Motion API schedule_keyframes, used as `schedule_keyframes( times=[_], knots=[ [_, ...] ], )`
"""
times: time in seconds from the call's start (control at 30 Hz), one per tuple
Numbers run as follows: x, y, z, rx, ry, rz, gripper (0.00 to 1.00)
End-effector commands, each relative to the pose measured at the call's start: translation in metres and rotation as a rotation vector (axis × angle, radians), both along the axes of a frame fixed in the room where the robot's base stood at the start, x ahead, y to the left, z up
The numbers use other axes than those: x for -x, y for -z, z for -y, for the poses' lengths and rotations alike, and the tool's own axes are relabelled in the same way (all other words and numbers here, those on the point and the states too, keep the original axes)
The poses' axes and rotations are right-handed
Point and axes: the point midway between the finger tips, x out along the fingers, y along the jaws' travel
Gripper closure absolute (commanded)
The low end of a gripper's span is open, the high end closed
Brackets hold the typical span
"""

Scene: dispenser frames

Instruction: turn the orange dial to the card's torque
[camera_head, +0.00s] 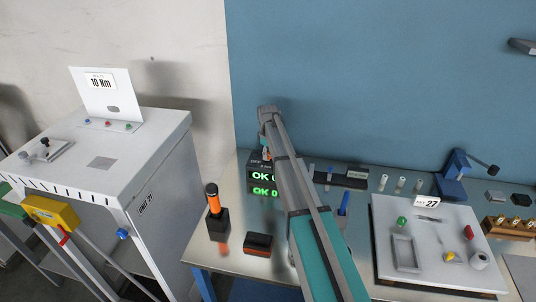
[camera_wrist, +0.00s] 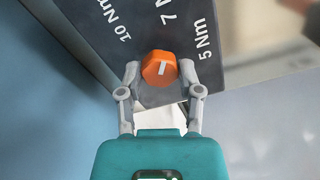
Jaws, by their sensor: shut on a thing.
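The orange dial (camera_wrist: 158,68) sits on a dark panel (camera_wrist: 100,30) lettered 10 Nm, 7 N (cut off by the frame) and 5 Nm in the wrist view. Its white line stands nearly upright in the picture, roughly toward the 7. My gripper (camera_wrist: 160,72) is shut on the dial, one finger at each side. In the head view a white card (camera_head: 100,83) reads 10 Nm and stands on the white cabinet at left. A dark box with a green OK display (camera_head: 263,177) is partly behind my arm, which hides most of the dial area.
The white cabinet (camera_head: 165,150) stands left of the metal bench (camera_head: 205,255). An orange-and-black tool (camera_head: 213,205) stands upright near the bench's left side. A grey tray (camera_head: 432,265) with small parts and a card reading 27 lies at right. A blue press (camera_head: 452,175) stands behind it.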

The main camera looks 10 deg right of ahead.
Motion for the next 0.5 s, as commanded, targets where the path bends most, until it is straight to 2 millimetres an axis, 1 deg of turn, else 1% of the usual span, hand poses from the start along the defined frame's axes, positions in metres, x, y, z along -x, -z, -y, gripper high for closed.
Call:
schedule_keyframes(
  times=[0.5],
  knots=[
    [0.0008,0.0002,0.0005,0.0,-0.49,-0.001,1.0]
  ],
)
